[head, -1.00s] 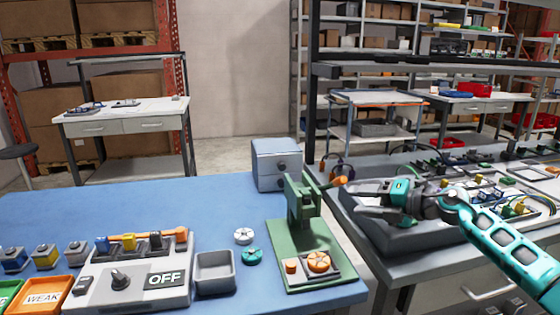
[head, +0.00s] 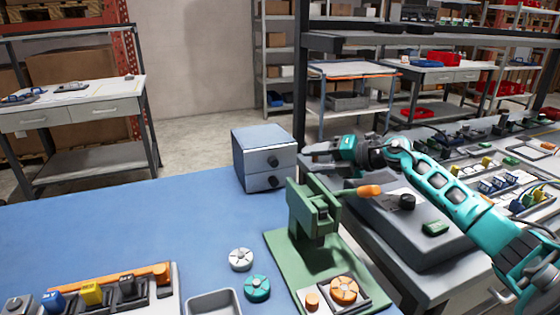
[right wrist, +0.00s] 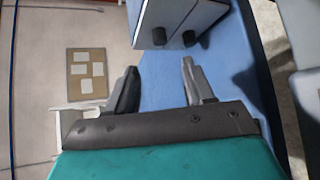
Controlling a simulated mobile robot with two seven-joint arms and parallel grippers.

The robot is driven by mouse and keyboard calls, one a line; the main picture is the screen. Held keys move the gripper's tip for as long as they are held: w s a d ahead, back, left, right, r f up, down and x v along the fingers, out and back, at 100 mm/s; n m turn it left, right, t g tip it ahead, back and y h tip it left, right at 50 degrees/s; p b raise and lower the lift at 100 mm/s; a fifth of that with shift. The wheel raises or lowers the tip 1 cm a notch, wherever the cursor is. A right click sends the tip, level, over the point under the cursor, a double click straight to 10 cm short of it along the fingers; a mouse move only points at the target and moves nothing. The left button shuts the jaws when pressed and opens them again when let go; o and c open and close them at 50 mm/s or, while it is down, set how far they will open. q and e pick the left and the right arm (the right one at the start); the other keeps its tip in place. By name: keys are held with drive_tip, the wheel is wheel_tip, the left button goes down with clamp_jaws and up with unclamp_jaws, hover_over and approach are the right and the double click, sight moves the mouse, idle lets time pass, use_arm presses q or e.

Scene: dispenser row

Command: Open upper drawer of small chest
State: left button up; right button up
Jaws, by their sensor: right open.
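The small chest (head: 262,158) is a grey-blue box with two drawers, standing at the back right of the blue table. Its upper drawer (head: 280,158) and lower drawer (head: 270,180) look shut, each with a dark round knob; the upper knob (head: 273,161) is on the front face. My right gripper (head: 308,152) is open and empty, just right of the chest and apart from it. In the right wrist view the chest (right wrist: 190,15) lies ahead of the spread fingers (right wrist: 160,85), with two dark knobs at its near face. My left gripper is not in view.
A green press (head: 315,215) with an orange-tipped lever (head: 368,191) stands in front of the chest, close below my right arm. Two round knobs, white (head: 241,259) and teal (head: 257,288), lie left of it. A grey bench (head: 430,235) is at right.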

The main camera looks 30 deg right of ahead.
sight(277, 162)
drive_tip(key=x, duration=1)
drive_tip(key=shift+w+a+f, duration=0.1)
drive_tip(key=shift+w+a, duration=0.1)
drive_tip(key=shift+w, duration=0.15)
drive_tip(key=shift+c, duration=0.3)
clamp_jaws()
